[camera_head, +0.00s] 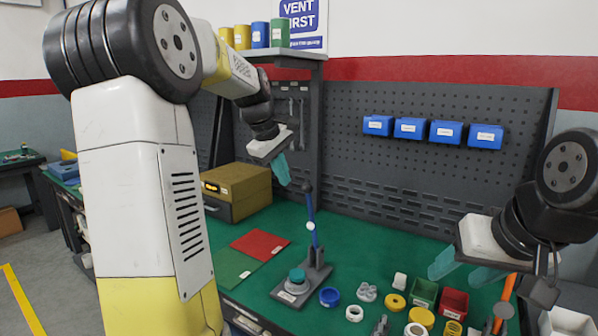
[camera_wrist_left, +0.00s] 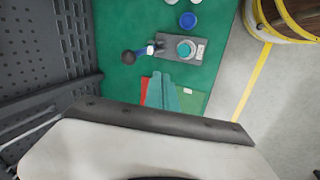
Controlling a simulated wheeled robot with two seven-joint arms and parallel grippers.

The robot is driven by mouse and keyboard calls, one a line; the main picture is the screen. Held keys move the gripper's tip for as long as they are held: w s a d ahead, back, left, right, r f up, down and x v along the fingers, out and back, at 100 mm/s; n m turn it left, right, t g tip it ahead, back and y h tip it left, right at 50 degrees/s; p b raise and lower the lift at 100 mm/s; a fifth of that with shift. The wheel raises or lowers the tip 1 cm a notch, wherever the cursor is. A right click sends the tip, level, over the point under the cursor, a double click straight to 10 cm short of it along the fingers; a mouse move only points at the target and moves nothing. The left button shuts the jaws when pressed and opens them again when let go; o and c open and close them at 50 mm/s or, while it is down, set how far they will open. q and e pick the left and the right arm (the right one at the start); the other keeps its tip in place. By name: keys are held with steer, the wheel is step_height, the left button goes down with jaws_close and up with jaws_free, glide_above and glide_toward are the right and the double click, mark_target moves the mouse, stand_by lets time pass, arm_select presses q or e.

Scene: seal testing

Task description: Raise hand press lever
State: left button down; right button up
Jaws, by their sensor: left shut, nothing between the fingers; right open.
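The hand press (camera_head: 303,279) stands on the green bench, with a grey base and a teal round part on it. Its blue lever (camera_head: 311,220) points up, with a dark knob at the top. The press also shows in the left wrist view (camera_wrist_left: 184,48), with the dark knob (camera_wrist_left: 128,57) nearest the gripper. My left gripper (camera_head: 282,170) is shut and empty, up and to the left of the knob and apart from it; its teal fingers show in the left wrist view (camera_wrist_left: 164,92). My right gripper (camera_head: 462,270) is open and empty, over the bench's right part.
Red (camera_head: 260,244) and green (camera_head: 234,267) mats lie left of the press. A yellow-brown box (camera_head: 237,188) stands behind them. Rings, caps and small green and red bins (camera_head: 454,303) lie to the right. A pegboard (camera_head: 430,170) with blue bins closes off the back.

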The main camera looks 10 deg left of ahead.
arm_select(q)
steer(key=w+d+f, duration=0.2)
steer(key=w+f, duration=0.3)
steer(key=shift+w+d+f, duration=0.15)
steer(key=shift+w+d, duration=0.25)
